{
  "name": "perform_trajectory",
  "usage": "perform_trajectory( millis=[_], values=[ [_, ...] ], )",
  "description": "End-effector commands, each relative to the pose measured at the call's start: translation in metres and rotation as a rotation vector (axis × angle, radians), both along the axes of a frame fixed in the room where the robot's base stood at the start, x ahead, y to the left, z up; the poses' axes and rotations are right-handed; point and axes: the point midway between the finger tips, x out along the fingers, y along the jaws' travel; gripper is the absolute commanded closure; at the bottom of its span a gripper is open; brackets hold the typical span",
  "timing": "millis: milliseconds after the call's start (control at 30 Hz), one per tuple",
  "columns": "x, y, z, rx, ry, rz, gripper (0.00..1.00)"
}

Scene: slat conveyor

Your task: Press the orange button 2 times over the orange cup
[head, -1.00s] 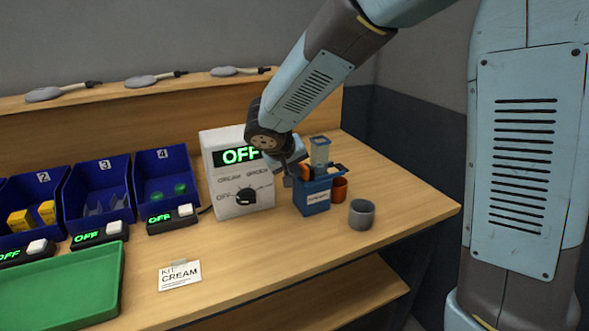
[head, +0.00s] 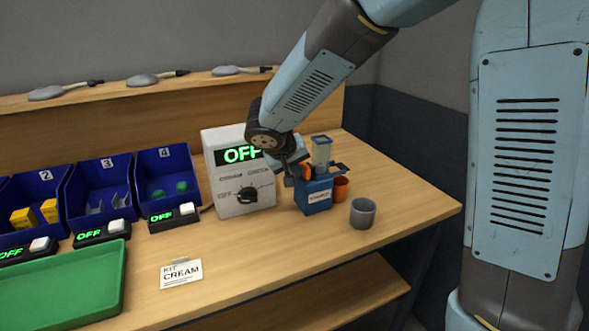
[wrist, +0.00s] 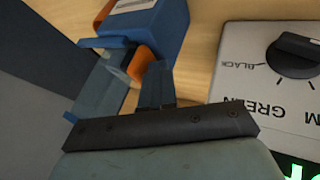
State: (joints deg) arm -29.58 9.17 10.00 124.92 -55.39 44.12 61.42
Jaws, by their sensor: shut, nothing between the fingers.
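A blue dispenser (head: 315,195) with a white label and a clear grey top stands at the right part of the bench. An orange button (head: 306,171) shows on its left upper side; it also shows in the wrist view (wrist: 140,62). An orange cup (head: 340,188) stands just right of the dispenser, partly hidden by it; its edge shows in the wrist view (wrist: 103,14). My gripper (head: 289,180) is shut and empty, with its fingertips (wrist: 153,72) close beside the orange button. I cannot tell whether they touch it.
A grey cup (head: 362,213) stands in front of the dispenser. A white box with a dial (head: 238,190) reading OFF is close on the left. Blue bins (head: 165,178), a green tray (head: 70,285) and a CREAM card (head: 181,273) lie further left. The right bench corner is clear.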

Motion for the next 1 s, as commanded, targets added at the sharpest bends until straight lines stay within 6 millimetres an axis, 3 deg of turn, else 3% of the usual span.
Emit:
perform_trajectory(
  millis=[233,633,1000],
  values=[
    [-0.010,0.033,-0.001,0.002,0.000,-0.001,1.00],
    [-0.051,0.052,0.062,0.005,-0.003,-0.001,1.00],
    [-0.062,0.057,0.079,0.002,0.000,-0.002,1.00]
  ],
)
